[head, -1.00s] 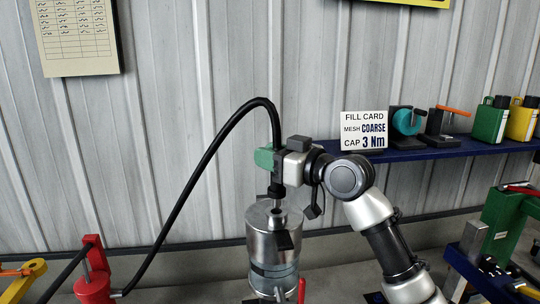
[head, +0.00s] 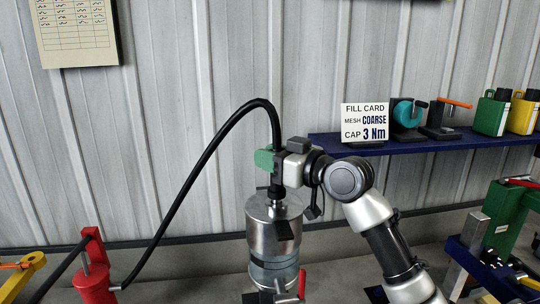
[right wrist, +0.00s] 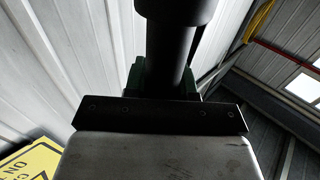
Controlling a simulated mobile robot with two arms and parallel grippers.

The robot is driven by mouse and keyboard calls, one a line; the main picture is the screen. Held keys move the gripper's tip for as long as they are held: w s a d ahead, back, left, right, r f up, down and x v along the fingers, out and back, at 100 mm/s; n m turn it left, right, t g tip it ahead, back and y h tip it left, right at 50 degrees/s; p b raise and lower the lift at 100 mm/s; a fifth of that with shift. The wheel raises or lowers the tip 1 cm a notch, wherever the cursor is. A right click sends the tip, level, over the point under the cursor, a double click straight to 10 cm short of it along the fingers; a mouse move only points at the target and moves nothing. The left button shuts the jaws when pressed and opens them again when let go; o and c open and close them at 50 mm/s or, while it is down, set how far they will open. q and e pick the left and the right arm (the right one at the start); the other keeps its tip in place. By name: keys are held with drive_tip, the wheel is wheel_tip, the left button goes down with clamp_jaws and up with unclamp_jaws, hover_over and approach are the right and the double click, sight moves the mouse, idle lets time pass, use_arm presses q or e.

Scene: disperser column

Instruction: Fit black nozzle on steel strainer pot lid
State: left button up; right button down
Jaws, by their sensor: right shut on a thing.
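The steel strainer pot (head: 262,225) stands upright at the centre of the head view, with its round lid (head: 290,209) on top. The black nozzle (head: 277,192) hangs upright at the end of a black hose and meets the middle of the lid. Its lower tip is hidden, so I cannot tell how deep it sits. My right gripper (head: 268,160), with green fingers, is shut on the nozzle's upper part just above the lid. In the right wrist view the black nozzle (right wrist: 172,55) rises between the green fingers. My left gripper is not in view.
The black hose (head: 190,185) arches left to a red fitting (head: 94,275). A red lever (head: 301,283) is low on the pot's right. A blue shelf (head: 420,143) at right carries a fill card (head: 364,123), tools and canisters. Green and blue equipment (head: 497,225) stands lower right.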

drive_tip(key=shift+f+b, duration=0.4)
drive_tip(key=shift+f, duration=0.3)
drive_tip(key=c, duration=0.8)
unclamp_jaws()
drive_tip(key=shift+c, duration=0.2)
drive_tip(key=shift+s+d+f+b, duration=0.15)
drive_tip(key=shift+s+d+b, duration=0.15)
drive_tip(key=shift+d, duration=0.15)
drive_tip(key=b+v, duration=0.3)
drive_tip(key=v, duration=0.7)
